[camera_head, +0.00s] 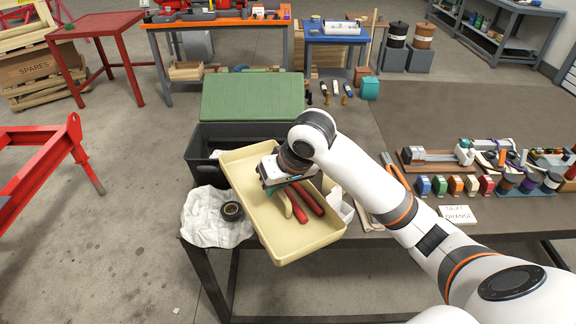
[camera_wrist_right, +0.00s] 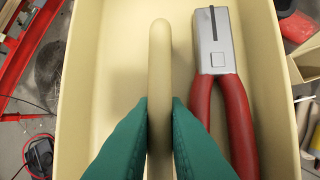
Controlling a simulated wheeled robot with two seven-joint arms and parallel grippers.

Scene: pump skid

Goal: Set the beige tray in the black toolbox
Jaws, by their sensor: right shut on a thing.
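The beige tray (camera_head: 298,240) hangs in front of the toolbox, turned at an angle, seemingly above the table's front edge. It also shows in the right wrist view (camera_wrist_right: 106,60). My right gripper (camera_head: 281,190) is shut on the tray's central handle (camera_wrist_right: 159,50), with green fingers (camera_wrist_right: 159,115) on both sides. Red-handled pliers (camera_wrist_right: 224,90) lie in the tray. The black toolbox (camera_head: 199,165) stands behind the tray with its green lid (camera_head: 252,97) open; the tray and my arm hide part of its opening. My left gripper is not in view.
A white cloth (camera_head: 205,222) with a black tape roll (camera_head: 232,211) lies at the table's left front corner. Clamps, spools and a white sign (camera_head: 458,214) crowd the table's right. Bottles stand behind.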

